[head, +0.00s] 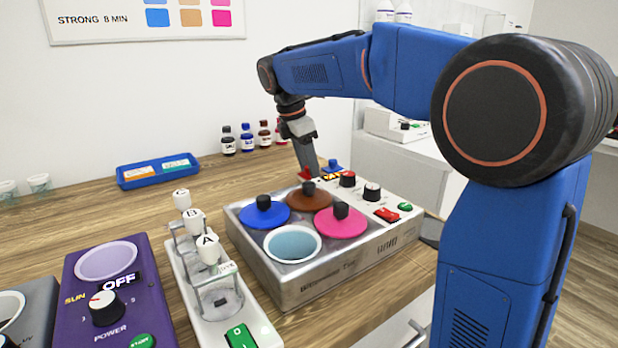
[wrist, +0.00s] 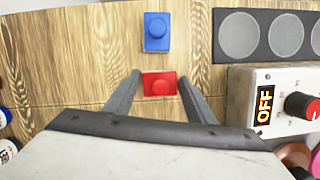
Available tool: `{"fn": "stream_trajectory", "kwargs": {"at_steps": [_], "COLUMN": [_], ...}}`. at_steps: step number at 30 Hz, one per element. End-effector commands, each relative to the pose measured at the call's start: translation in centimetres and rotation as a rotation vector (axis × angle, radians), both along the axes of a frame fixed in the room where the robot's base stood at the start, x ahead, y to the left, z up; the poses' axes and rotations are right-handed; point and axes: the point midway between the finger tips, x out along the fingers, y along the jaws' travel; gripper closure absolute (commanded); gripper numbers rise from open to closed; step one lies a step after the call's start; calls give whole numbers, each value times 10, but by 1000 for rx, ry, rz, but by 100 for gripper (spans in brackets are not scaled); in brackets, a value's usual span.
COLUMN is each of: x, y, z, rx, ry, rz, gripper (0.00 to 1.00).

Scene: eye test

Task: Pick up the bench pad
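No thing in view is labelled as the bench pad, and I cannot tell for certain which one it is. A small red block with a round knob (wrist: 159,84) lies on the wooden bench, and shows partly hidden at the gripper's tip in the head view (head: 305,174). A similar blue block (wrist: 157,32) lies beyond it, apart from it. A dark flat pad with grey discs (wrist: 262,58) lies to their right, cut by the picture edge. My gripper (wrist: 159,77) points down, open, its fingertips either side of the red block; it also shows in the head view (head: 308,168).
A metal unit with coloured lids (head: 330,262) stands close in front of my gripper. A white stand with lettered caps (head: 222,300) and a purple unit (head: 122,290) are to the left. Bottles (head: 247,140) and a blue tray (head: 158,172) are at the back.

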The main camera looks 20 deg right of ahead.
Motion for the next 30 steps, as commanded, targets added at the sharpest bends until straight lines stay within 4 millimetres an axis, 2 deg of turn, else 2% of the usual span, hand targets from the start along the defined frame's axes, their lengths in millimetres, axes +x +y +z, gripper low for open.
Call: {"fn": "stream_trajectory", "kwargs": {"at_steps": [2, 10, 24, 30], "x": [0, 0, 1, 0], "y": [0, 0, 0, 0], "z": [0, 7, 84, 99], "rx": [0, 0, 0, 0], "ry": [0, -1, -2, 0], "rz": [0, 0, 0, 0], "gripper": [75, 75, 75, 76]}}
